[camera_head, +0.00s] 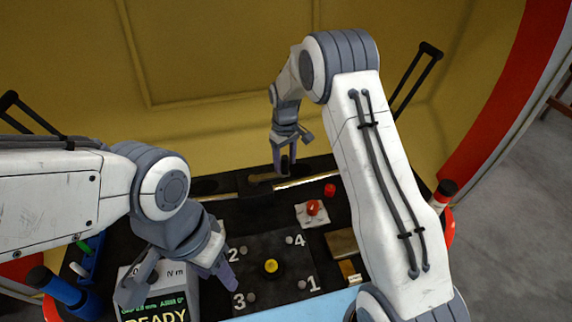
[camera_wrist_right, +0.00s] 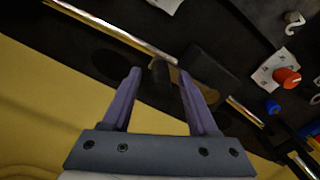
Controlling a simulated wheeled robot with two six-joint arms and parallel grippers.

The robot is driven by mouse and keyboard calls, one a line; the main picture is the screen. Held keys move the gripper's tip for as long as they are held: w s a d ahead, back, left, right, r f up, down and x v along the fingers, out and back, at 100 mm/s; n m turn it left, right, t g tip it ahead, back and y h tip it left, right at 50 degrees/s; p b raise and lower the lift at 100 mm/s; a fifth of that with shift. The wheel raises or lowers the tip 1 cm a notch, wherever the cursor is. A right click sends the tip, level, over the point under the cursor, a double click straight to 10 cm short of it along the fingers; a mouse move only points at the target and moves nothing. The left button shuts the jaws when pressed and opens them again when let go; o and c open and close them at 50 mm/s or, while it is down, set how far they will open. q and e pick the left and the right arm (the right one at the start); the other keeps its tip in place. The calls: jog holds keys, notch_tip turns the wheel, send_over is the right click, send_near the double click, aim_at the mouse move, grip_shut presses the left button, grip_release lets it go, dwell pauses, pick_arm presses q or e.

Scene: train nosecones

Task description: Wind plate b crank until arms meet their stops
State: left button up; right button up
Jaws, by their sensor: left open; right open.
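A crank with a short brass arm (camera_head: 265,177) and a dark knob (camera_wrist_right: 160,73) sits beside a black block (camera_wrist_right: 210,70) on a bright rod at the far side of the dark bench. No plate label is readable there. My right gripper (camera_head: 285,168) points down at the crank. In the right wrist view its open fingers (camera_wrist_right: 158,85) stand on either side of the knob, with gaps; whether the knob is at finger depth I cannot tell. My left gripper (camera_head: 178,290) is open and empty over the near left, by the display box. No arms or stops can be made out.
A dark panel (camera_head: 263,248) marked 1 to 4 has a yellow button (camera_head: 271,266). A red knob (camera_head: 313,207) sits on a white plate. A box with a READY display (camera_head: 165,312) and a blue-handled tool (camera_head: 52,286) are at near left. A yellow wall (camera_head: 200,125) rises behind.

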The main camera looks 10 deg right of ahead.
jog(key=shift+f, duration=0.8)
grip_shut()
dwell(0.8)
jog(key=shift+d, duration=0.25)
jog(key=shift+a, duration=0.2)
jog(key=shift+s+r, duration=0.1)
jog(key=shift+s, duration=0.05)
